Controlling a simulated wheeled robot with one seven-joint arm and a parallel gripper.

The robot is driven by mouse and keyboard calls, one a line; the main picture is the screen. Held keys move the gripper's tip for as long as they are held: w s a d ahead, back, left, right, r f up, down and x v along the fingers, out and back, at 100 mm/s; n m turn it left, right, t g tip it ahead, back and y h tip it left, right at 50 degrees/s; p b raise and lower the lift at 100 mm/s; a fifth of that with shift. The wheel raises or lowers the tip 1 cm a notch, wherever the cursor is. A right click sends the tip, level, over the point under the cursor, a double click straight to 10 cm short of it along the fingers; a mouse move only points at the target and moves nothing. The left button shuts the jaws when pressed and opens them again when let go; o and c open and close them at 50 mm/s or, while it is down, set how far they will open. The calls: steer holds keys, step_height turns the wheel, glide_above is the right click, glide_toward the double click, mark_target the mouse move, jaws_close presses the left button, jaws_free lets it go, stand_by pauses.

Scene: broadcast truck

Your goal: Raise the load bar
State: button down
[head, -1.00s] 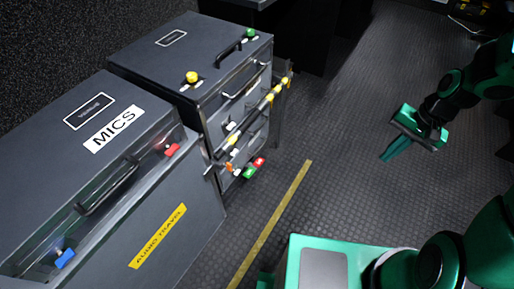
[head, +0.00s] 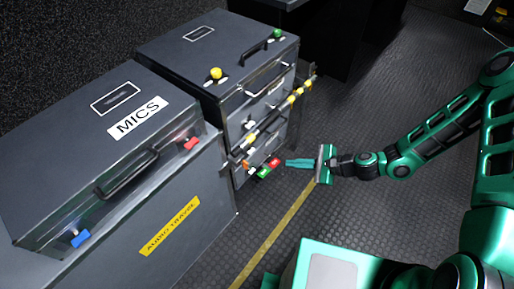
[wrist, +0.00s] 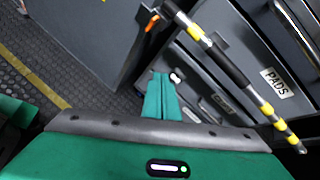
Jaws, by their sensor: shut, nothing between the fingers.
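The load bar (head: 271,121) is a dark bar with yellow bands, slanting across the front of the drawer cabinet in the head view. The wrist view shows the bar (wrist: 228,67) running from upper left to lower right, with an orange piece at its upper left end. My gripper (head: 288,163) is shut and empty. It points left toward the lower front of the cabinet, near the red and green tabs. In the wrist view the closed fingers (wrist: 161,76) are below and left of the bar, apart from it in the picture.
The drawer cabinet (head: 205,62) has yellow and green knobs on top; a drawer reads PADS (wrist: 276,83). The floor (head: 350,110) right of the cabinet is clear.

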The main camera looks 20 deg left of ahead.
steer(key=w+a+f+m+t+y, duration=0.1)
steer(key=w+a+f+m+t, duration=0.2)
steer(key=a, duration=0.5)
steer(key=w+a+f+m+t+y, duration=0.1)
steer(key=a+f+m, duration=0.2)
steer(key=a+m, duration=0.35)
steer(key=shift+n, duration=0.75)
steer(key=shift+w+a+r, duration=0.1)
steer(key=shift+a+r, duration=0.1)
steer(key=shift+r, duration=0.5)
steer(key=shift+s+a+r, duration=0.1)
steer(key=shift+a+r, duration=0.15)
steer(key=shift+r, duration=0.5)
steer(key=shift+w+a+r, duration=0.1)
steer(key=shift+a+r, duration=0.1)
steer(key=shift+r, duration=0.5)
